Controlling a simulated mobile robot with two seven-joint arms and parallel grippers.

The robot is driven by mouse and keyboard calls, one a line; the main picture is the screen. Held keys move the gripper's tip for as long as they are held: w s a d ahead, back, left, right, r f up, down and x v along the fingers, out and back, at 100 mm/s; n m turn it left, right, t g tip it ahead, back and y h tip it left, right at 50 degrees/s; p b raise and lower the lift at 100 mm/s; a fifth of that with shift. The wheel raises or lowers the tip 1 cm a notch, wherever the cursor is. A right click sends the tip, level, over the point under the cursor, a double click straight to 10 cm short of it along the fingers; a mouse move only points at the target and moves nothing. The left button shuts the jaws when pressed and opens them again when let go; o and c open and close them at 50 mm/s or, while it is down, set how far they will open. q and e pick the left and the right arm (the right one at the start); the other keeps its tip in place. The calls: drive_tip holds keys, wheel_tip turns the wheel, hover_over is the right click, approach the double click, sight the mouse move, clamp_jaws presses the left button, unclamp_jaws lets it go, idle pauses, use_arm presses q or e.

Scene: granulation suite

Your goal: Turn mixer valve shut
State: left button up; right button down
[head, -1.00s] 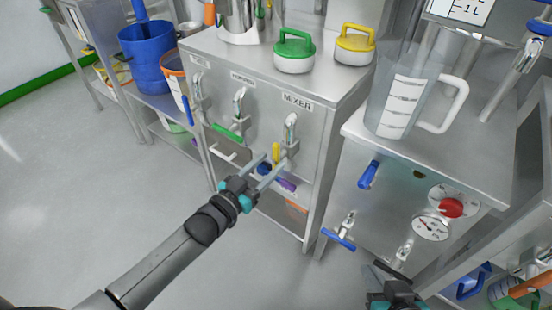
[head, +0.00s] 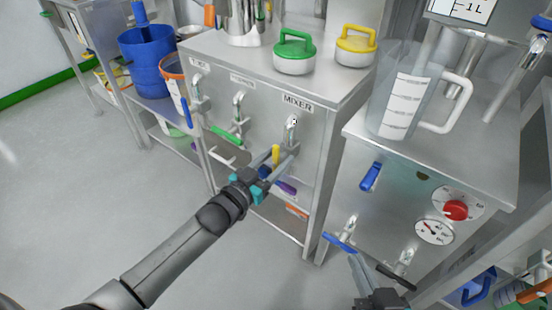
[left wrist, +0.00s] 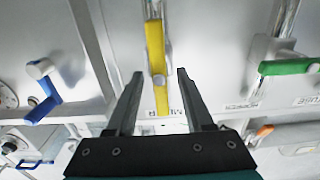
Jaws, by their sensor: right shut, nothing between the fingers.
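The mixer valve (head: 291,133) is a metal tap under the "MIXER" label (head: 297,102) on the steel cabinet front. Its yellow handle (head: 276,155) hangs down beside it. My left gripper (head: 284,155) is open at the handle. In the left wrist view the yellow handle (left wrist: 157,62) runs upright between the two open fingers (left wrist: 160,74), with a gap on each side. The fingers hide the handle's lower part in the head view. My right gripper (head: 356,260) is shut and empty at the bottom, below a blue-handled tap (head: 340,242).
A tap with a green handle (head: 227,136) and one with a blue handle (head: 192,118) sit left of the mixer valve. Green-lidded and yellow-lidded pots (head: 294,55) stand on the cabinet. A clear jug (head: 402,95) stands on the right bench. The floor at left is clear.

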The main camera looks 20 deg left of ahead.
use_arm(q)
clamp_jaws()
idle(0.5)
